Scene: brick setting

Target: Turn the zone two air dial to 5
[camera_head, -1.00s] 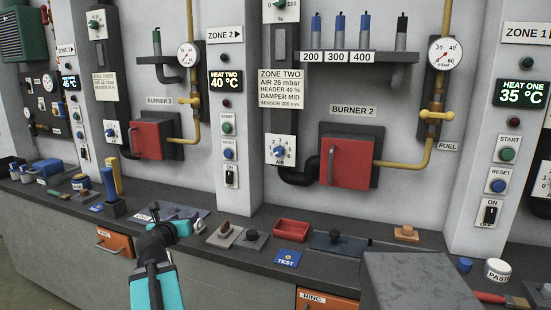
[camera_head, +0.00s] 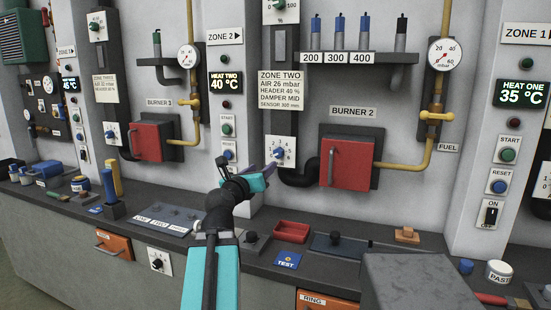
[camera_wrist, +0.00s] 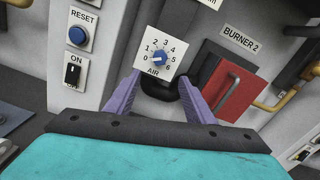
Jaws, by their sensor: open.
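The zone two air dial (camera_head: 280,152) is a white plate with a blue knob on the wall left of the burner 2 door. In the wrist view the air dial (camera_wrist: 159,58) shows numbers 0 to 6 around the knob. The knob's pointer is too small to read surely. My gripper (camera_head: 270,169) is just below and in front of the dial. In the wrist view its purple fingers (camera_wrist: 158,85) are open and empty. The knob appears beyond and slightly above the fingertips, not between them.
The red burner 2 door (camera_head: 347,162) with its handle is right of the dial, and a dark pipe (camera_head: 297,178) runs below. A column with a reset button (camera_wrist: 77,36) and an on-off switch (camera_wrist: 73,73) stands left. Small items line the counter (camera_head: 215,258).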

